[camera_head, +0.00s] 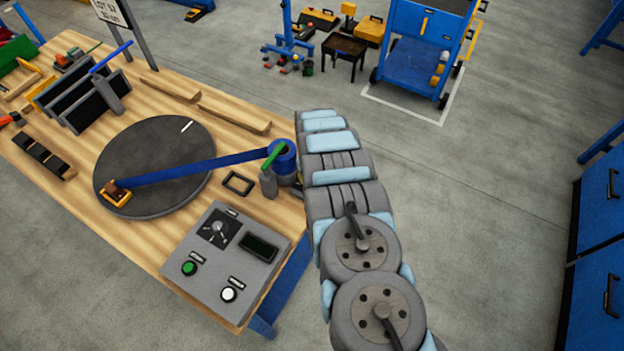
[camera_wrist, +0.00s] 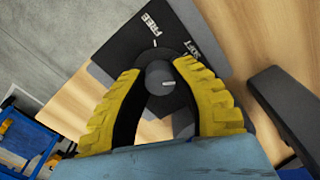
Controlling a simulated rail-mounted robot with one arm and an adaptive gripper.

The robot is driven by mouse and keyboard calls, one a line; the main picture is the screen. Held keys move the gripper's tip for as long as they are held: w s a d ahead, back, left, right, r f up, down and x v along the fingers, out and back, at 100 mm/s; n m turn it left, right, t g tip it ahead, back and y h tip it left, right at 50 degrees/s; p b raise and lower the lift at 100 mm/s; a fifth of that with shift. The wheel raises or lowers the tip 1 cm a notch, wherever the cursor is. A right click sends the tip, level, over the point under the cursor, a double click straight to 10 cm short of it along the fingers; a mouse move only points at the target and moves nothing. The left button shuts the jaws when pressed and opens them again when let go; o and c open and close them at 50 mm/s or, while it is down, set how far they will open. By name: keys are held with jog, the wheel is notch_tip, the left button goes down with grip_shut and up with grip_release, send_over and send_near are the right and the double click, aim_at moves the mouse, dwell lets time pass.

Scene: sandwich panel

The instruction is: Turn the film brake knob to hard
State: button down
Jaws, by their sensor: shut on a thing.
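In the wrist view the film brake knob (camera_wrist: 158,78) is a round grey knob on a dark plate (camera_wrist: 128,45). The plate reads FREE at the top and what looks like SOFT at the upper right; I see no HARD label. A small pale mark on the knob's face points roughly right in the picture. My gripper (camera_wrist: 160,72) has its yellow, ribbed fingers on both sides of the knob, shut on it. The fingers hide the plate's lower part. In the head view my arm hides the gripper and this knob.
A dark grey bar (camera_wrist: 285,105) lies close right of my gripper in the wrist view.

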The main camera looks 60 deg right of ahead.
jog(key=m+b, duration=0.1)
jog(key=m, duration=0.4)
jog(key=shift+f+m, duration=0.1)
jog(key=shift+m, duration=0.2)
dwell(0.4)
jog(key=c, duration=0.8)
grip_release()
jog(key=shift+r, duration=6.1)
